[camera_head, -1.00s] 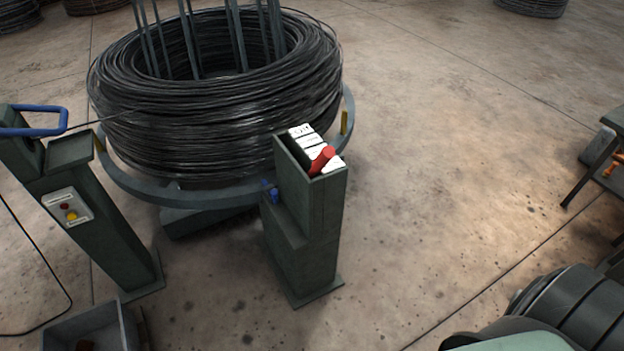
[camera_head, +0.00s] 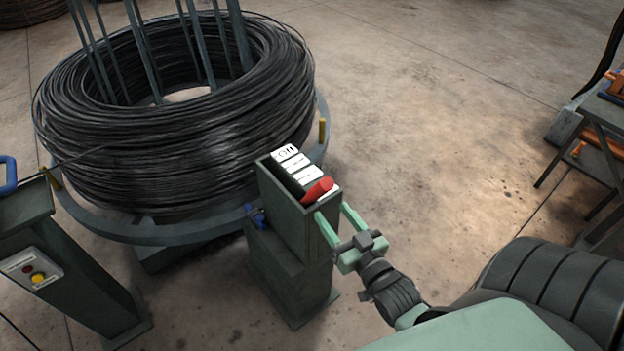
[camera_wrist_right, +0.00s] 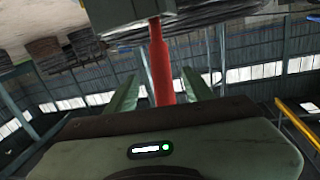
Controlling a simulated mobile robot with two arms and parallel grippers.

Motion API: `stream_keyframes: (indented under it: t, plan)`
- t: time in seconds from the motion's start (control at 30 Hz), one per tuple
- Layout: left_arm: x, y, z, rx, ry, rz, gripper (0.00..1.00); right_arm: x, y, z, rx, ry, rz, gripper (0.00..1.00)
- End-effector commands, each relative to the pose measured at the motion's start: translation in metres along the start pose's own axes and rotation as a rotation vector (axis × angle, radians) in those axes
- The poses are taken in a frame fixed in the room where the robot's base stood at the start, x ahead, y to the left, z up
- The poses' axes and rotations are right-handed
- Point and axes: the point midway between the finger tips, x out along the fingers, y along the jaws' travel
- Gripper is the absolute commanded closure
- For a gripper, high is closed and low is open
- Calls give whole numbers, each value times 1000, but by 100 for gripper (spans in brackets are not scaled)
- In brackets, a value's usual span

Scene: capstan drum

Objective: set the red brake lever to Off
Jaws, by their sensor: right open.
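The red brake lever (camera_head: 316,191) stands at the near end of the slot on top of a green brake post (camera_head: 290,246), beside white label plates (camera_head: 294,163). The far plate reads Off; the lever is at the opposite end. My right gripper (camera_head: 334,212) is open, its two pale green fingers pointing at the post's near side by the lever. In the right wrist view the red lever (camera_wrist_right: 160,62) rises between the two open fingers (camera_wrist_right: 165,80), apart from both. My left gripper is not in view.
A large coil of black wire (camera_head: 170,110) sits on a round stand behind the post. A control post (camera_head: 60,265) with red and yellow buttons stands at the left. A table with orange items (camera_head: 606,130) is at the right. Open floor (camera_head: 430,130) lies between.

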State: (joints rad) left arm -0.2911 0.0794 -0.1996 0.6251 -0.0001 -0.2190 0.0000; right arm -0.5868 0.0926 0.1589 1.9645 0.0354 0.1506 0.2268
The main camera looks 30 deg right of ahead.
Motion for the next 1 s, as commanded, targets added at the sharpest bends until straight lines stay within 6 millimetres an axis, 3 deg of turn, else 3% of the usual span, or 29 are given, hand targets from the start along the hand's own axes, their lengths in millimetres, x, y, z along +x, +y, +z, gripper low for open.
stream_keyframes:
  t: [0.1,0.33,0.6,0.97,1.0]
  plan:
    - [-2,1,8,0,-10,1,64,4,0,-15,1,29,-3,48]
    - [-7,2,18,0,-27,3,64,38,-1,-17,1,31,-3,48]
    - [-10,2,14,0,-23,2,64,72,-1,-17,1,29,-3,48]
    - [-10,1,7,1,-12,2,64,78,-1,-16,0,27,-3,48]
    - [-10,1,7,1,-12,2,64,78,-1,-16,0,27,-3,59]
